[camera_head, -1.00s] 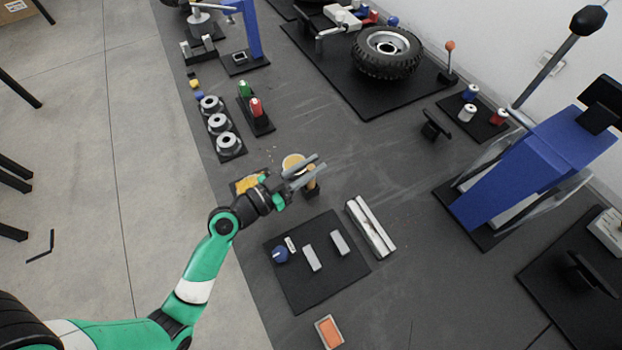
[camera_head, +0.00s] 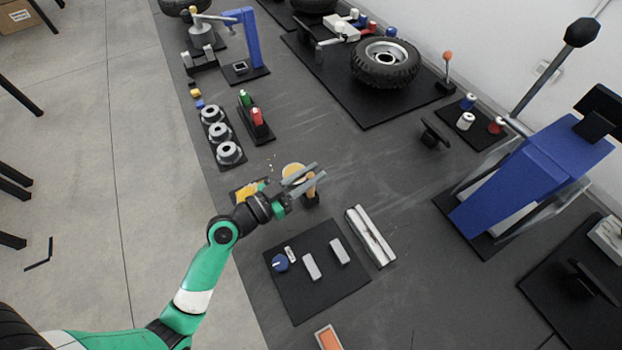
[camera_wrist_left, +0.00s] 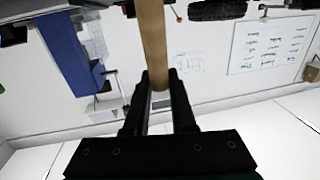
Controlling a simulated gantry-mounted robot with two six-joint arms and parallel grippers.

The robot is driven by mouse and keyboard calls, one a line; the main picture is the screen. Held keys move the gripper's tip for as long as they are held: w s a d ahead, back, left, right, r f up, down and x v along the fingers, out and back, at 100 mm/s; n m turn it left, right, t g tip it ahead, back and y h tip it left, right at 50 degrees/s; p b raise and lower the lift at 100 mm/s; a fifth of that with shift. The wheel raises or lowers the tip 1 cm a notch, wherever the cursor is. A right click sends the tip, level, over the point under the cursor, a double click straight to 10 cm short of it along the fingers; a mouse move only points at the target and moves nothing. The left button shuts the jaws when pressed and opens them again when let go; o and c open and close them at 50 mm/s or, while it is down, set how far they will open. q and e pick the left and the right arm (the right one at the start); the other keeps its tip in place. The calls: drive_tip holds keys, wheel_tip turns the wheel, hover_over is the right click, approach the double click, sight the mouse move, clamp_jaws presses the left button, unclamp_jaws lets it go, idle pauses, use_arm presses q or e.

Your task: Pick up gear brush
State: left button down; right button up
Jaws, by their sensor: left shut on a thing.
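In the left wrist view the wooden handle (camera_wrist_left: 152,40) runs up from between the fingertips of my left gripper (camera_wrist_left: 159,85). My right gripper is in neither view.
A round tan-topped container (camera_head: 292,171) and a yellow item (camera_head: 247,194) stand close to the left gripper. The bench to the right of the brush is clear.

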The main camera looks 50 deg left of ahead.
use_arm(q)
wheel_tip(320, 180, up, 10)
drive_tip(key=p, duration=0.5)
drive_tip(key=shift+f, duration=0.2)
drive_tip(key=c, duration=1.5)
unclamp_jaws()
clamp_jaws()
